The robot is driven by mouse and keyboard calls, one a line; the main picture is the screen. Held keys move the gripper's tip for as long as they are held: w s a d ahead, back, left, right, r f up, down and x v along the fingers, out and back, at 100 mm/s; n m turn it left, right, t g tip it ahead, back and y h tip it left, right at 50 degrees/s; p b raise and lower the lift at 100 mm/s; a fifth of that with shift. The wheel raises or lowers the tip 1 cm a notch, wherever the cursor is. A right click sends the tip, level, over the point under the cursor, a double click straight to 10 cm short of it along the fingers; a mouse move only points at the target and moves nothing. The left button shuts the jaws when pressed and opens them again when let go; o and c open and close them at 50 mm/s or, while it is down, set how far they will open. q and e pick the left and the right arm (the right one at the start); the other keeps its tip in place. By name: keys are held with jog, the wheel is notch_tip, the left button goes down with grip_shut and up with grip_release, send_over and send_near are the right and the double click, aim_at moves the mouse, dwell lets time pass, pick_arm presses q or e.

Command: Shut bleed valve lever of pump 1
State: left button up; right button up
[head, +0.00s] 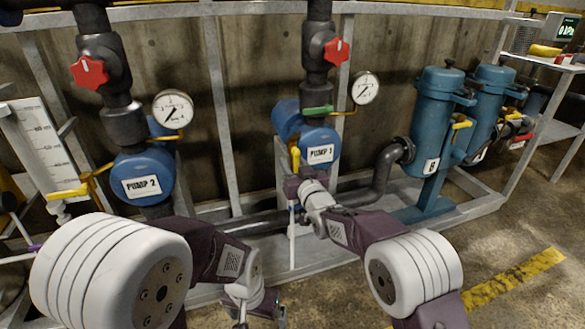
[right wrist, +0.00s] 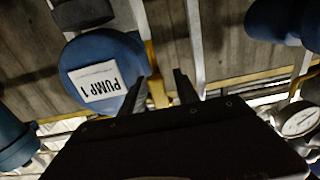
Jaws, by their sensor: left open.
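The bleed valve lever (head: 295,158) of pump 1 (head: 320,148) is yellow and stands upright at the pump's left side, above a thin pale drain pipe (head: 292,240). My right gripper (head: 296,182) is at the lever's lower end in the head view. In the right wrist view, the fingers of my right gripper (right wrist: 162,88) are apart, with the yellow lever (right wrist: 154,82) between them, nearer one finger. The label of pump 1 (right wrist: 97,82) shows upside down there. Contact cannot be told. My left gripper (head: 260,314) is open and empty, low at the bottom edge.
Blue filter vessels (head: 432,115) stand right. Grey frame posts (head: 217,100) flank the pumps.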

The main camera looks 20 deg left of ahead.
jog(key=shift+w+a, duration=0.15)
grip_shut()
dwell(1.4)
